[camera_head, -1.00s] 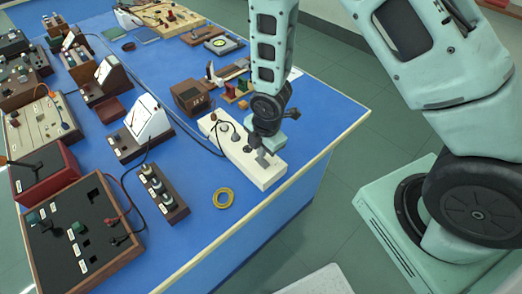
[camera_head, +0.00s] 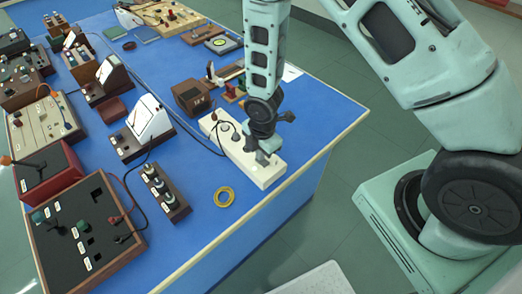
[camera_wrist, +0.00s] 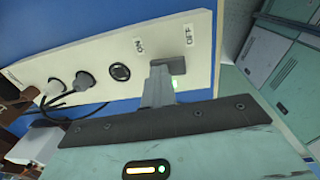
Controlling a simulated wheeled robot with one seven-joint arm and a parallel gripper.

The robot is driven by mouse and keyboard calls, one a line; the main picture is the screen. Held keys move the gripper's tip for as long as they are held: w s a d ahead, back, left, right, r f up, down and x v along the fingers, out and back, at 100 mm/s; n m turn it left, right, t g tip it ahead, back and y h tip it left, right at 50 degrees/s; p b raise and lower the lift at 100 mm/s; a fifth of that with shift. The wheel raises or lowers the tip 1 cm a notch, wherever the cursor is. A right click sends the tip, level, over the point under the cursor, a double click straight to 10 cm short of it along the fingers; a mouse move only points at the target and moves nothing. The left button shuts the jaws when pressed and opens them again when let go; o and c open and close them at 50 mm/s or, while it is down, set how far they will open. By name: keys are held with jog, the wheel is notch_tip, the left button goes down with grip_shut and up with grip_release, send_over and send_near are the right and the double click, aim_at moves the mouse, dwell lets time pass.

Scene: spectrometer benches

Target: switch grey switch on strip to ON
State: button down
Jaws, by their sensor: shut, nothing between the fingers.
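The white power strip (camera_head: 270,178) lies near the right edge of the blue bench. In the wrist view the strip (camera_wrist: 105,50) carries ON and OFF labels beside a grey switch (camera_wrist: 187,61). ON is on the left and OFF on the right. My gripper (camera_head: 264,158) is low over the near end of the strip. In the wrist view its shut, empty fingers (camera_wrist: 158,68) overlap the left part of the switch, on the ON side. I cannot tell whether they touch it. They hide that part, so the switch's position is unclear.
The bench drops off to the right.

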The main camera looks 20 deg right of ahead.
aim_at(266, 164)
jog(key=shift+s+f, duration=0.2)
jog(key=shift+s, duration=0.05)
jog(key=shift+s+d+r, duration=0.1)
jog(key=shift+s+d, duration=0.15)
jog(key=shift+s, duration=0.5)
jog(key=shift+w, duration=0.1)
jog(key=shift+r, duration=0.25)
notch_tip(266, 164, up, 14)
jog(key=p, duration=0.1)
jog(key=shift+s+d+f, duration=0.15)
jog(key=shift+s+f, duration=0.05)
jog(key=shift+s, duration=0.25)
jog(key=shift+f, duration=0.1)
